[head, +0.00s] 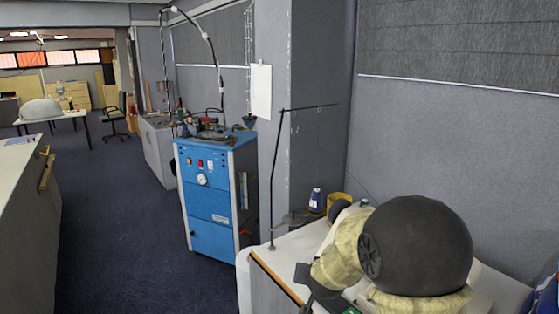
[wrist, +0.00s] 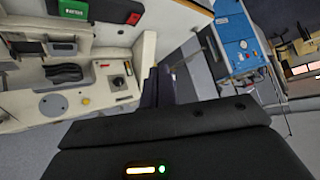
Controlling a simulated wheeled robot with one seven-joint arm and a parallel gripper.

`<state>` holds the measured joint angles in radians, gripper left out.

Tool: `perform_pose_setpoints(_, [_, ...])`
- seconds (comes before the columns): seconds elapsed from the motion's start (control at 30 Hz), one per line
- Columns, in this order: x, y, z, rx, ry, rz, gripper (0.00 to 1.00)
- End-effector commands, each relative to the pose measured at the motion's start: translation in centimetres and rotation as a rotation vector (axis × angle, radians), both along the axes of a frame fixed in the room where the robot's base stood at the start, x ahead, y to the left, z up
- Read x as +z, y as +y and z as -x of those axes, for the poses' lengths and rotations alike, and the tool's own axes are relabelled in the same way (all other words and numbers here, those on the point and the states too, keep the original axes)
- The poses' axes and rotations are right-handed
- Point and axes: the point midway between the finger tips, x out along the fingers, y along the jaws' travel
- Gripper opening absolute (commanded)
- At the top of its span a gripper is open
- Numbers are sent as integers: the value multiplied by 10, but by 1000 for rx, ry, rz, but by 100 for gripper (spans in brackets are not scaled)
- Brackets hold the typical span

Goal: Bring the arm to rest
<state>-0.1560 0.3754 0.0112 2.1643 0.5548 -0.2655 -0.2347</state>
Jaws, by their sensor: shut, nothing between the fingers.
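My arm shows in the lower right of the head view, with beige covering and a large dark round joint, bent in front of a white worktop. My gripper (wrist: 163,88) is in the middle of the wrist view. Its dark fingers are together, shut and empty, beyond the wide black gripper body with its small lit indicators. I cannot clearly make out the fingertips in the head view.
The blue cabinet (head: 210,228) stands left of a grey pillar. A long counter (head: 22,195) stands at the left. Dark carpet (head: 125,245) between them is clear.

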Motion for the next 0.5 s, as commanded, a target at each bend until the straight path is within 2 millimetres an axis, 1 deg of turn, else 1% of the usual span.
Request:
perform_pose_setpoints(0.03, [9, -7, 28, 33, 63, -2, 0])
perform_pose_setpoints(0.07, [9, -10, 44, 55, 106, 0, 0])
perform_pose_setpoints(0.1, [10, -15, 67, 81, 165, 2, 0])
perform_pose_setpoints(0.17, [10, -23, 104, 113, 256, 11, 0])
perform_pose_setpoints(0.2, [9, -29, 128, 130, 315, 19, 0])
perform_pose_setpoints(0.27, [9, -38, 162, 149, 399, 35, 0])
perform_pose_setpoints(0.3, [8, -43, 183, 158, 450, 46, 0])
perform_pose_setpoints(0.4, [7, -54, 223, 171, 548, 72, 0])
perform_pose_setpoints(0.5, [6, -60, 243, 175, 598, 87, 0])
